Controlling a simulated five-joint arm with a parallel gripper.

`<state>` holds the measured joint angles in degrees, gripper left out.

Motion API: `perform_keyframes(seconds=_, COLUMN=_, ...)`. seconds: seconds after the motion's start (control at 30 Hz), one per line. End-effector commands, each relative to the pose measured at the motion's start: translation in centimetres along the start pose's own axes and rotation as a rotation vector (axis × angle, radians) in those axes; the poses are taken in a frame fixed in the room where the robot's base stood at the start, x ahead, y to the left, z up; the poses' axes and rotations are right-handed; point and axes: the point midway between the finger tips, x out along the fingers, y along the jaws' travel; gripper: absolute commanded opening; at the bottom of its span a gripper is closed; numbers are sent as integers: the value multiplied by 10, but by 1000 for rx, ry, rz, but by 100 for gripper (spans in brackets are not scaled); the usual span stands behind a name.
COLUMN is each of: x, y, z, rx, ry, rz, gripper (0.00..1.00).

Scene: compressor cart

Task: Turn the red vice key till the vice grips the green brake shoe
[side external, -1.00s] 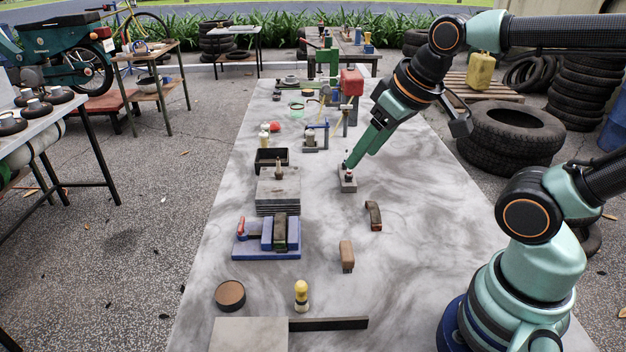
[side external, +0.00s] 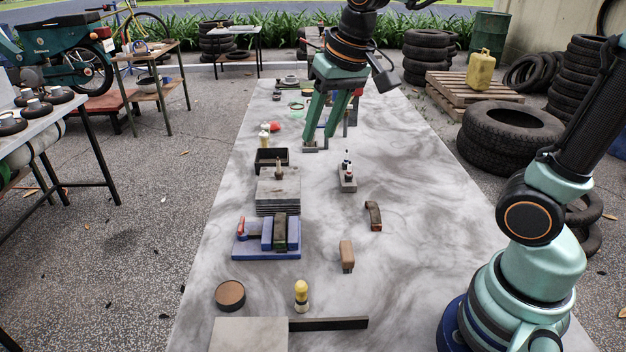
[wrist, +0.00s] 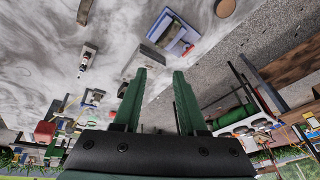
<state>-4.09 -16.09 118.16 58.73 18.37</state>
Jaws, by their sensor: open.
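The vice (side external: 252,251) is blue and sits on the near left part of the bench top. Its red key (side external: 241,226) stands at the left end. The green brake shoe (side external: 281,233) stands upright at the jaws; I cannot tell whether they touch it. In the wrist view the blue vice (wrist: 176,43) lies beyond my fingertips. My gripper (side external: 320,148) is open and empty, well behind the vice, over the far part of the bench. Its two spread fingers also show in the wrist view (wrist: 160,75).
A stack of grey plates (side external: 278,190) and a black tray (side external: 271,158) stand behind the vice. A grey block with a dark-topped peg (side external: 347,180), a dark curved piece (side external: 373,216) and a brown block (side external: 347,256) stand to the right. Bench between them is clear.

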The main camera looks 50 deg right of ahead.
Motion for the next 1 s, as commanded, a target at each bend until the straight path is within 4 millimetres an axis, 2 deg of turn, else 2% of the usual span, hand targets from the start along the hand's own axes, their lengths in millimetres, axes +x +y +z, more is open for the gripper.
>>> perform_keyframes(seconds=0.2, x=29, y=-34, z=-40, rx=153, ry=-99, rz=30, gripper=41)
perform_keyframes(seconds=0.37, x=60, y=-59, z=-62, rx=267, ry=-163, rz=66, gripper=41)
perform_keyframes(seconds=0.5, x=93, y=-80, z=-75, rx=364, ry=-215, rz=106, gripper=41)
perform_keyframes(seconds=0.73, x=140, y=-104, z=-81, rx=490, ry=-269, rz=168, gripper=41)
perform_keyframes(seconds=1.0, x=160, y=-111, z=-79, rx=533, ry=-284, rz=190, gripper=41)
